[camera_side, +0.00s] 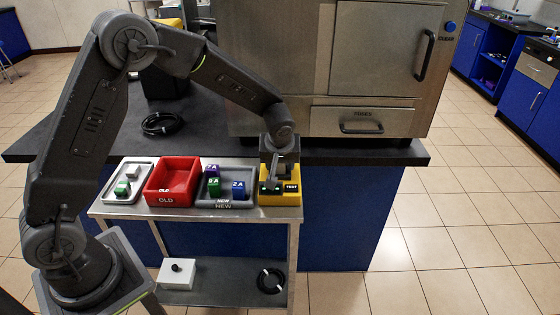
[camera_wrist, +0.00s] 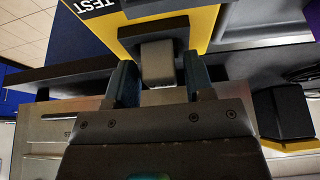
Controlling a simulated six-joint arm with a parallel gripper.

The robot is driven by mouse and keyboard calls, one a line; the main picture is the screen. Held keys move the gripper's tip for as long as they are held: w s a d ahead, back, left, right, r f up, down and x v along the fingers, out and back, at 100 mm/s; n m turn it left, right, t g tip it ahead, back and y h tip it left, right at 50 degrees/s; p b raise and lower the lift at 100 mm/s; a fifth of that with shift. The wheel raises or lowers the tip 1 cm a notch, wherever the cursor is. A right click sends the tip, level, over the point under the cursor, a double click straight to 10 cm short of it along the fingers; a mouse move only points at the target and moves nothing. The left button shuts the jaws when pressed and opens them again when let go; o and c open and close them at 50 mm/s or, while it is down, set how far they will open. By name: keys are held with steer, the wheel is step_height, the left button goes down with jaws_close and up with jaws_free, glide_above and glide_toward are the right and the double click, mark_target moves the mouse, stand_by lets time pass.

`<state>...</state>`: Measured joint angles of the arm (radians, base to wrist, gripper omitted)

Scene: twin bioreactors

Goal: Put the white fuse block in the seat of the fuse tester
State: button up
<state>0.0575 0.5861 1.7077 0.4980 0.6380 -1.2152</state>
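The yellow fuse tester (camera_side: 281,199), marked TEST, stands at the right end of the steel cart; its yellow top (camera_wrist: 205,22) also shows in the wrist view. A whitish block (camera_wrist: 158,62) is at the tester's dark seat (camera_wrist: 150,32), with its lower part hidden from view. My gripper (camera_wrist: 160,78) is at the tester, one finger on each side of this block. The fingers look slightly apart from it, so the gripper appears open. In the side view, my gripper (camera_side: 279,180) hides the seat. Another whitish block (camera_side: 133,171) lies in the left metal tray.
The metal tray (camera_side: 143,165) also holds a green block (camera_side: 122,189). Beside it are the red OLD bin (camera_side: 172,200) and the grey NEW tray (camera_side: 213,202) with purple, green and blue blocks. A steel cabinet (camera_side: 335,60) stands behind the tester.

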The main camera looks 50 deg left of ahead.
steer(key=shift+o, duration=0.7)
steer(key=shift+r, duration=0.1)
steer(key=shift+r, duration=0.25)
steer(key=v, duration=1.1)
steer(key=s+r+m+t+h, duration=0.1)
steer(key=s+r+m, duration=0.1)
steer(key=s+r, duration=0.35)
steer(key=s+r+m+h, duration=0.1)
steer(key=s+r+m, duration=0.15)
steer(key=s, duration=0.55)
steer(key=s+m+t+h, duration=0.1)
steer(key=s+m, duration=0.3)
steer(key=s, duration=0.8)
steer(key=shift+w+a+m, duration=0.1)
steer(key=shift+a+m, duration=0.05)
steer(key=shift+m, duration=0.1)
steer(key=shift+c, duration=0.5)
